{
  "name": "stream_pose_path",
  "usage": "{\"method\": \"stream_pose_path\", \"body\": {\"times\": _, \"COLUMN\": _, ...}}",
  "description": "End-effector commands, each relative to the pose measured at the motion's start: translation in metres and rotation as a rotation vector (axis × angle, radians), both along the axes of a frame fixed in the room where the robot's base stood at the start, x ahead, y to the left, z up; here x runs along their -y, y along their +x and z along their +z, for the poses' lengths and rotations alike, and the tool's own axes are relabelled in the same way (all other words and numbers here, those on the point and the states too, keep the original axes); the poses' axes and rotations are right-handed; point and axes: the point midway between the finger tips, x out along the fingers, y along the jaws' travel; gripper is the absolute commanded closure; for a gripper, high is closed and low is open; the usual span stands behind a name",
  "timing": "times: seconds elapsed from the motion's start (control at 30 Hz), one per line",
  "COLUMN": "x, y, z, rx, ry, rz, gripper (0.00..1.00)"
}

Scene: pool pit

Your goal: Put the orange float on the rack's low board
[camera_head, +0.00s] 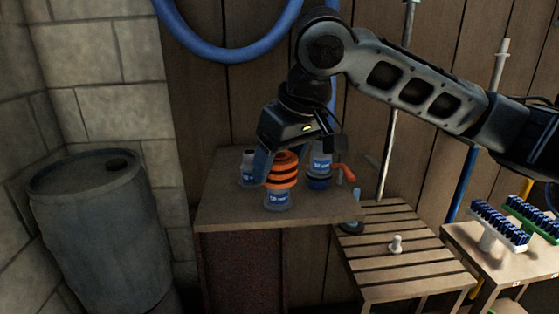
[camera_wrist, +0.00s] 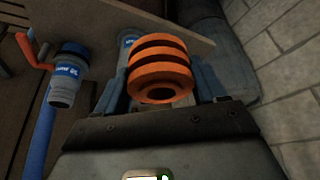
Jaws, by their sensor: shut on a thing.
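The orange float (camera_head: 284,167) is a ribbed stack of orange rings with dark grooves. It also shows in the wrist view (camera_wrist: 160,70), with a hole in its near end. My gripper (camera_head: 280,163) is shut on it, one blue-grey finger on each side. The float is above the wooden cabinet top (camera_head: 222,212), beside clear blue-labelled containers; one label (camera_head: 277,198) shows directly below it. I cannot tell whether the float touches that container. A wooden stand with brushes (camera_head: 458,236) is at the right; its lower part is mostly cut off, and I cannot confirm a low board.
A container with a red-orange handle (camera_wrist: 68,72) stands close to my gripper. A slatted bench (camera_head: 380,262) holds a small white knob (camera_head: 396,244) and has free room. A blue-grey barrel (camera_head: 95,235) stands left. Poles (camera_head: 398,105) lean on the back wall.

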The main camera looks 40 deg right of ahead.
Motion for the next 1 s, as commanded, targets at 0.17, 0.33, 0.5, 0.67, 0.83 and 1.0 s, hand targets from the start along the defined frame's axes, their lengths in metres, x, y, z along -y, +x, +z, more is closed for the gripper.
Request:
{"method": "stream_pose_path", "body": {"times": 0.17, "x": -0.003, "y": -0.001, "z": -0.01, "rx": -0.003, "ry": 0.002, "rz": 0.001, "gripper": 0.65}}
{"method": "stream_pose_path", "body": {"times": 0.33, "x": -0.007, "y": -0.002, "z": -0.026, "rx": -0.001, "ry": 0.002, "rz": 0.001, "gripper": 0.65}}
{"method": "stream_pose_path", "body": {"times": 0.5, "x": -0.014, "y": -0.004, "z": -0.051, "rx": -0.003, "ry": 0.003, "rz": 0.0, "gripper": 0.65}}
{"method": "stream_pose_path", "body": {"times": 0.67, "x": -0.023, "y": -0.006, "z": -0.082, "rx": -0.004, "ry": 0.005, "rz": 0.0, "gripper": 0.65}}
{"method": "stream_pose_path", "body": {"times": 0.83, "x": -0.037, "y": -0.01, "z": -0.131, "rx": -0.006, "ry": 0.008, "rz": -0.001, "gripper": 0.65}}
{"method": "stream_pose_path", "body": {"times": 1.0, "x": -0.058, "y": -0.016, "z": -0.208, "rx": -0.009, "ry": 0.01, "rz": -0.003, "gripper": 0.65}}
